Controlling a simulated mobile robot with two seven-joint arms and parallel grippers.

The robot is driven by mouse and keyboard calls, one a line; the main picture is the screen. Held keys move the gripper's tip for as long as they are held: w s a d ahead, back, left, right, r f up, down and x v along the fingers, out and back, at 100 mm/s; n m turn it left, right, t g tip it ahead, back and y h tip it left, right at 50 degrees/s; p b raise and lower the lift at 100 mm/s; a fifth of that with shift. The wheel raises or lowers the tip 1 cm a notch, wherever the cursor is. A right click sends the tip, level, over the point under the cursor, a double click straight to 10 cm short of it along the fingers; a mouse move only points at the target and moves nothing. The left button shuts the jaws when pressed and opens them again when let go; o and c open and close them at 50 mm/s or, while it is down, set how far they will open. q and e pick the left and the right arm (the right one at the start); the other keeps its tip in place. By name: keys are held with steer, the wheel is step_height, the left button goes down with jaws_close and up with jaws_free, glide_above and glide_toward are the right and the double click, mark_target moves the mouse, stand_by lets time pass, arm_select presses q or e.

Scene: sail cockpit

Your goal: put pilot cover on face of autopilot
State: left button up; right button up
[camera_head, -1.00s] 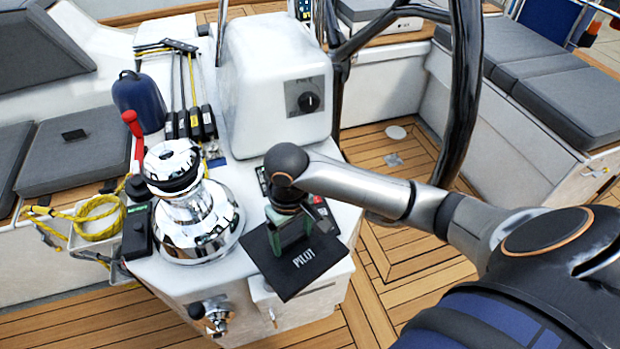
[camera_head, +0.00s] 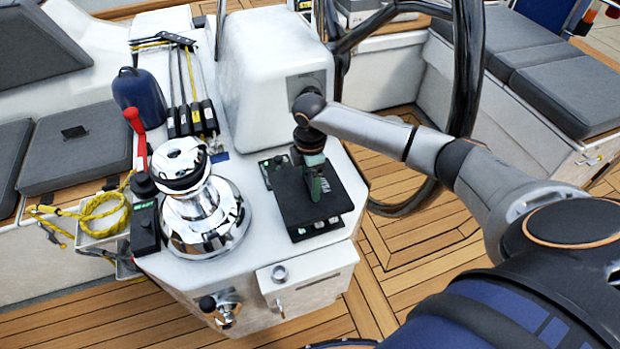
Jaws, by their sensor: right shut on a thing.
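The pilot cover (camera_head: 292,205) is a flat black square in the head view, now over the right part of the white console top. My right gripper (camera_head: 316,187) is shut on it from above, with greenish fingers over its middle. A dark instrument, which looks like the autopilot (camera_head: 271,166), is under and around the cover; part of its face shows past the cover's far edge. I cannot tell whether the cover touches it or hovers just above. The fingers hide part of the cover's lettering. My left gripper is not in view.
The black steering wheel (camera_head: 467,70) is at the right. Yellow rope (camera_head: 103,210) hangs at the left.

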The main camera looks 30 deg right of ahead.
steer(key=shift+f+b, duration=2.55)
steer(key=shift+b, duration=0.55)
steer(key=shift+f+p, duration=0.1)
steer(key=shift+p, duration=0.2)
steer(key=shift+f, duration=0.35)
steer(key=shift+p, duration=0.5)
steer(key=shift+f, duration=1.15)
steer(key=shift+f, duration=0.2)
steer(key=shift+p, duration=0.45)
steer(key=o, duration=1.2)
